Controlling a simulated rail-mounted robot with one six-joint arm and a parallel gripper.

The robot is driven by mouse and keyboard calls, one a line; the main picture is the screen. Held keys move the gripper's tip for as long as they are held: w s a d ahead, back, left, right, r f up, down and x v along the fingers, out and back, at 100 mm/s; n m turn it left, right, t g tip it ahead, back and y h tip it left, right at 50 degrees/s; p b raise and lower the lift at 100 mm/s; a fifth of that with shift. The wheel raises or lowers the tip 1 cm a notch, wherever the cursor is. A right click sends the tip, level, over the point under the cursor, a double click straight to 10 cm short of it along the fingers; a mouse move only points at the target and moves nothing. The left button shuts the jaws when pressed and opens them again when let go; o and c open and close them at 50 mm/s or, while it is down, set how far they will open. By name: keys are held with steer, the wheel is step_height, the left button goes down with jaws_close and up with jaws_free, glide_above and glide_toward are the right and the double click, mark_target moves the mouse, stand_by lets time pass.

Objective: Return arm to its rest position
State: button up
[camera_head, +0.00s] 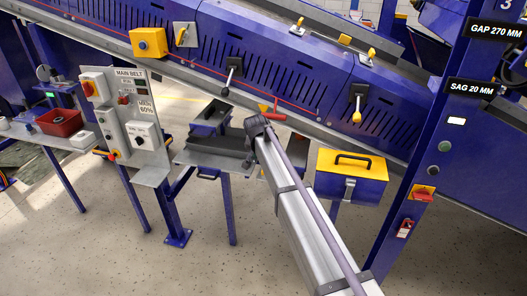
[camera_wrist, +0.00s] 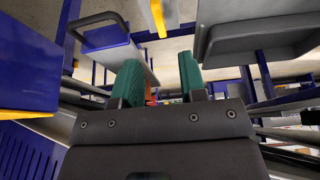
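My gripper (camera_wrist: 161,88) shows in the wrist view with two green ribbed fingers standing apart. The gap between them holds nothing that I can make out; a small orange-red patch shows low in it, apparently beyond the fingers. In the head view, my silver arm reaches up from the bottom right to a dark joint near the middle, below the conveyor's side. The gripper's fingers cannot be made out there. A red handle (camera_head: 272,112) shows right beside that joint; I cannot tell whether they touch.
The blue conveyor frame (camera_head: 270,70) slopes across the back with yellow-tipped levers. A yellow-lidded toolbox (camera_head: 350,185) stands right of my arm, a grey shelf (camera_head: 213,155) left of it. The main belt panel (camera_head: 133,115) is further left. A blue post (camera_head: 425,140) rises at right.

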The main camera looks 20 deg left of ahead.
steer(key=shift+s+r, duration=0.25)
steer(key=shift+r, duration=0.4)
steer(key=s+d+g, duration=0.1)
steer(key=s+d, duration=0.8)
steer(key=d, duration=0.7)
steer(key=s+d+f+g, duration=0.1)
steer(key=s+d+g, duration=0.1)
steer(key=s+d, duration=0.8)
steer(key=s+d+m+g, duration=0.1)
steer(key=s+d, duration=0.9)
steer(key=d, duration=1.2)
steer(key=shift+s+d+f+g, duration=0.15)
steer(key=shift+s+d+g, duration=0.05)
steer(key=shift+s+g, duration=0.1)
